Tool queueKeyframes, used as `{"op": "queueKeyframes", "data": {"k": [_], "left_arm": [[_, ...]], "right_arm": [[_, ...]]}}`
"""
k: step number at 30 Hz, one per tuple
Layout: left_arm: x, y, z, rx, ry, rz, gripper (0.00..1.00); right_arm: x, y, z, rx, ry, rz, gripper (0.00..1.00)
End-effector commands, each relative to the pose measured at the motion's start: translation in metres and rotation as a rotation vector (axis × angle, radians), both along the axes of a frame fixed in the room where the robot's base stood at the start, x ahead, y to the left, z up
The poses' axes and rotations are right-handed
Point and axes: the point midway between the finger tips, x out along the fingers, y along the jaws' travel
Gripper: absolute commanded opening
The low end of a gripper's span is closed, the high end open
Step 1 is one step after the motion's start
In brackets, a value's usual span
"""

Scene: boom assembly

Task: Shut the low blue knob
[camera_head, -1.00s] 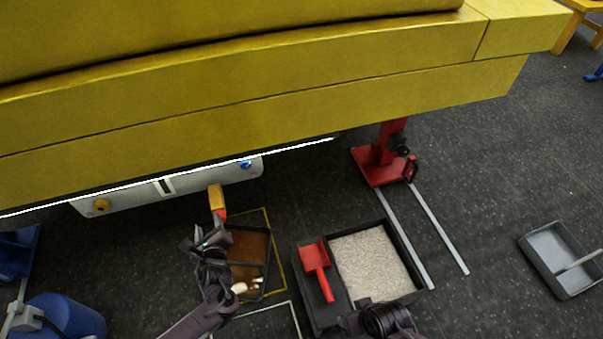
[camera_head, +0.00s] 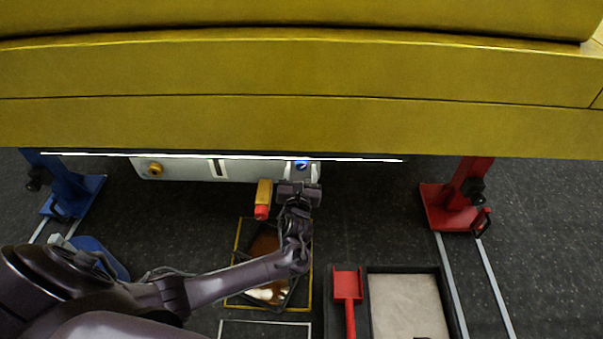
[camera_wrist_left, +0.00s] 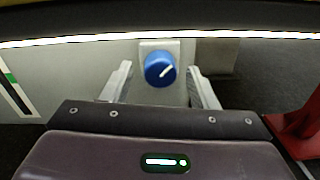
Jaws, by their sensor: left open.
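The low blue knob (camera_head: 301,164) sits at the right end of a pale panel (camera_head: 190,169) under the yellow boom. In the left wrist view the round blue knob (camera_wrist_left: 160,69) shows a white mark slanting up to the right. My left gripper (camera_head: 299,182) is just in front of the knob. It also shows in the left wrist view (camera_wrist_left: 161,85), with its two pale fingers open, one on each side of the knob. I cannot tell whether either finger touches it. My right gripper is not in view.
The large yellow boom (camera_head: 300,120) hangs low over the panel. A yellow knob (camera_head: 155,169) is at the panel's left end. A yellow block with a red tip (camera_head: 263,198) is left of my gripper. A red stand (camera_head: 446,207) is to the right.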

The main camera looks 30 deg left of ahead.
Motion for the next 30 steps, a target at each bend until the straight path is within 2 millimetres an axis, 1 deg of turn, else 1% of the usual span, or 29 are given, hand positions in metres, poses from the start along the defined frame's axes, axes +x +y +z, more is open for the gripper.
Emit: {"op": "queueKeyframes", "data": {"k": [3,9,19,20,26,30], "left_arm": [[0.0037,0.0015,0.0000,-0.001,0.000,-0.001,0.54],[0.0036,0.0015,0.0002,-0.001,0.001,-0.001,0.54],[0.0034,0.0013,0.0000,-0.001,0.001,-0.001,0.10],[0.0033,0.0013,-0.0001,-0.001,0.001,-0.001,0.09],[0.0032,0.0012,0.0001,-0.015,-0.005,-0.001,0.09],[0.0031,0.0008,0.0005,-0.054,-0.023,-0.001,0.09]], "right_arm": [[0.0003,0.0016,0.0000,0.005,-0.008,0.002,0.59],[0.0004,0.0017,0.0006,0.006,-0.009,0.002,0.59],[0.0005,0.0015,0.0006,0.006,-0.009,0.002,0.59],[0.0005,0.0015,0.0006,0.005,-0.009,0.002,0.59],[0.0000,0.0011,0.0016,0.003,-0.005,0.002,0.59],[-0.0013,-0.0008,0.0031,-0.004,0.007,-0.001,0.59]]}}
